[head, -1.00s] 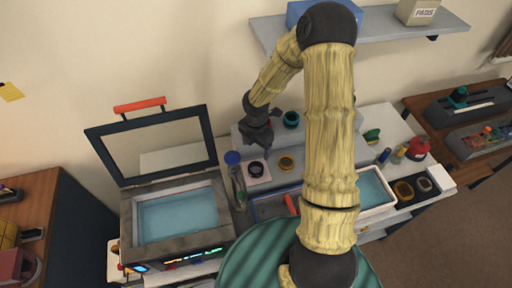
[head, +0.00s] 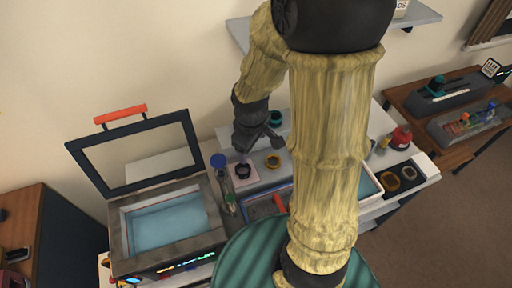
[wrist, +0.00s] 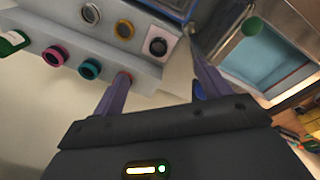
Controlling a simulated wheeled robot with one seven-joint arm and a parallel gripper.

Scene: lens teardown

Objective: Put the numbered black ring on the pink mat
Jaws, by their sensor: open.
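A black ring (head: 243,171) sits on a pale pink mat (head: 241,182) on the grey bench. In the wrist view the ring (wrist: 157,46) lies inside the edges of the mat (wrist: 146,42). Markings on it are too small to read. My gripper (head: 243,152) is just above and behind the ring in the head view. In the wrist view my gripper (wrist: 160,80) has its fingers spread with nothing between them, and the ring is apart from both fingertips.
A gold ring (head: 273,162) stands right of the mat, a teal ring (head: 275,117) on the raised step behind. A blue-capped bottle (head: 218,161) stands close left of the mat. An open-lidded bath (head: 120,228) is further left. The wrist view adds a magenta ring (wrist: 53,56) and a silver ring (wrist: 91,13).

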